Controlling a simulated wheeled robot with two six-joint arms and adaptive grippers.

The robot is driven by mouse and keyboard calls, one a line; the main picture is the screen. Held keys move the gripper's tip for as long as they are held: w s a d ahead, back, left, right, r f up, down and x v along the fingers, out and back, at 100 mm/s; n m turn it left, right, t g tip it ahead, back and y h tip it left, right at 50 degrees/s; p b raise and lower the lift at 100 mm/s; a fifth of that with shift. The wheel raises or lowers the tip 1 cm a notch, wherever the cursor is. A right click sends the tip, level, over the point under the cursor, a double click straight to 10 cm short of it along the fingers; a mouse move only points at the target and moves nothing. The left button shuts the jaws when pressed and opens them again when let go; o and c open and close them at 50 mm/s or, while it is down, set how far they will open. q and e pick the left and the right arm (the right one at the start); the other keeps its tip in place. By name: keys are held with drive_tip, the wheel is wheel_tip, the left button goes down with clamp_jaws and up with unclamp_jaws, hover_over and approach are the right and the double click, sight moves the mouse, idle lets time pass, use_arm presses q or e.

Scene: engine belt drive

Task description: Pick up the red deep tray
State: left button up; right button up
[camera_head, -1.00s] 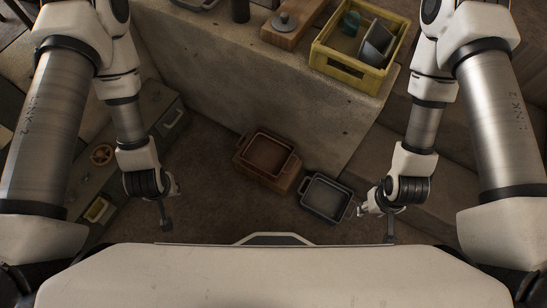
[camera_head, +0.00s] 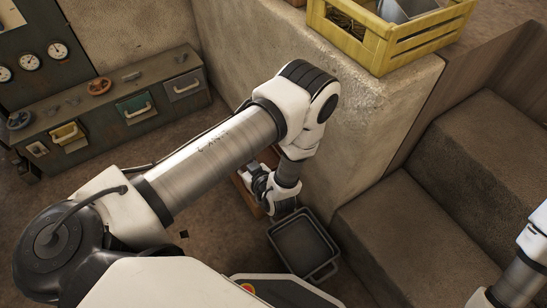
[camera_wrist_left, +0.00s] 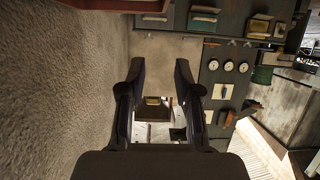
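The red deep tray, reddish brown (camera_head: 246,197), is on the floor against the concrete block in the head view. My left forearm and gripper hide most of it; only parts of its edge show. My left gripper (camera_head: 251,172) is above or in front of it, seen side on; I cannot tell whether it touches. In the left wrist view its two dark fingers (camera_wrist_left: 160,78) are spread apart with nothing between them. My right gripper is outside the views.
A dark grey tray (camera_head: 303,243) lies on the floor just nearer me. The concrete block (camera_head: 385,120) carries a yellow crate (camera_head: 385,45). Stone steps (camera_head: 430,220) rise at right. A cabinet (camera_head: 110,120) with drawers and valve wheels stands at left.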

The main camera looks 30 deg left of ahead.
use_arm(q)
drive_tip(key=f, duration=0.2)
drive_tip(key=f+b, duration=0.1)
drive_tip(key=f, duration=0.1)
drive_tip(key=f+b, duration=0.1)
drive_tip(key=f, duration=0.1)
drive_tip(key=shift+s+d, duration=0.25)
drive_tip(key=shift+s, duration=0.1)
drive_tip(key=shift+a+f+b, duration=0.2)
drive_tip(key=shift+a+b, duration=0.05)
drive_tip(key=shift+b, duration=0.1)
drive_tip(key=b+x, duration=0.1)
drive_tip(key=x, duration=0.1)
drive_tip(key=b+x, duration=0.1)
drive_tip(key=x, duration=0.1)
drive_tip(key=b+x, duration=0.2)
drive_tip(key=x, duration=0.1)
drive_tip(key=shift+w+a+r, duration=0.1)
drive_tip(key=shift+a+r, duration=0.05)
drive_tip(key=shift+r, duration=0.25)
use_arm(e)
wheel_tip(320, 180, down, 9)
use_arm(q)
clamp_jaws()
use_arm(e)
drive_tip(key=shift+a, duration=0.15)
